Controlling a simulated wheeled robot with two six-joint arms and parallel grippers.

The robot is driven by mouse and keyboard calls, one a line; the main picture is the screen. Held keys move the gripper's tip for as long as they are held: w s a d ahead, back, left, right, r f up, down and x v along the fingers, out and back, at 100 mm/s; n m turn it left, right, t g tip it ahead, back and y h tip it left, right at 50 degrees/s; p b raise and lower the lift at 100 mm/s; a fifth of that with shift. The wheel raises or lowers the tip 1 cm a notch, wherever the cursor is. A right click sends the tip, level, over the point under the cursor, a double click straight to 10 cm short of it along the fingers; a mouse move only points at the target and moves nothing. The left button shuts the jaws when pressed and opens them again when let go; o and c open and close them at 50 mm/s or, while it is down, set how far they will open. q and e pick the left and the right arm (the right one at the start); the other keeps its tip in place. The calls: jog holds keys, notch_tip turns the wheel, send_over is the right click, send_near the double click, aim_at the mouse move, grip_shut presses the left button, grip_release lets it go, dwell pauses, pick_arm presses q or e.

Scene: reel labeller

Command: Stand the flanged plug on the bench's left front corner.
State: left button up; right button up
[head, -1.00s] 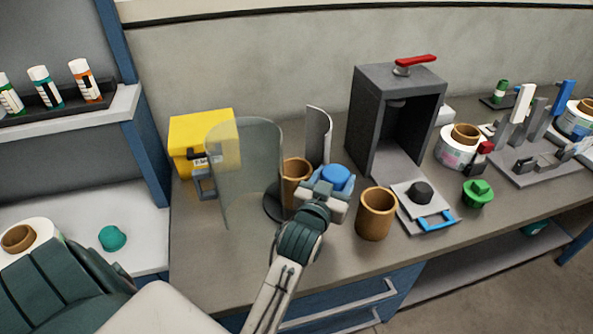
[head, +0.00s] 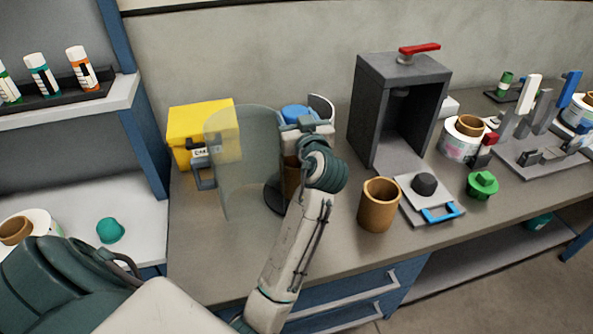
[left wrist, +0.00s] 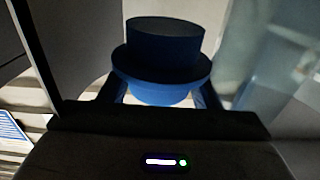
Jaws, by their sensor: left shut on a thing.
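My left gripper (head: 306,130) is shut on a blue flanged plug (head: 297,113) and holds it above the bench, near the curved clear shield. In the left wrist view the blue plug (left wrist: 165,42) sits upright between the fingers, with its wide flange above them. The grey bench (head: 215,270) has its left front corner at lower left of the head view, and that area is bare. A green flanged piece (head: 482,186) stands on the bench at right. My right gripper is out of view.
The curved clear shield (head: 235,165) stands left of the gripper, before a yellow box (head: 190,125). A brown tube (head: 290,178) is partly hidden behind my arm. Another brown tube (head: 378,207) stands to the right, near a dark grey press (head: 365,110).

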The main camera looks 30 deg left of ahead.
pick_arm(q)
notch_tip(320, 180, down, 10)
jog(key=shift+r+p, duration=0.2)
jog(key=shift+p, duration=0.5)
jog(key=o, duration=1)
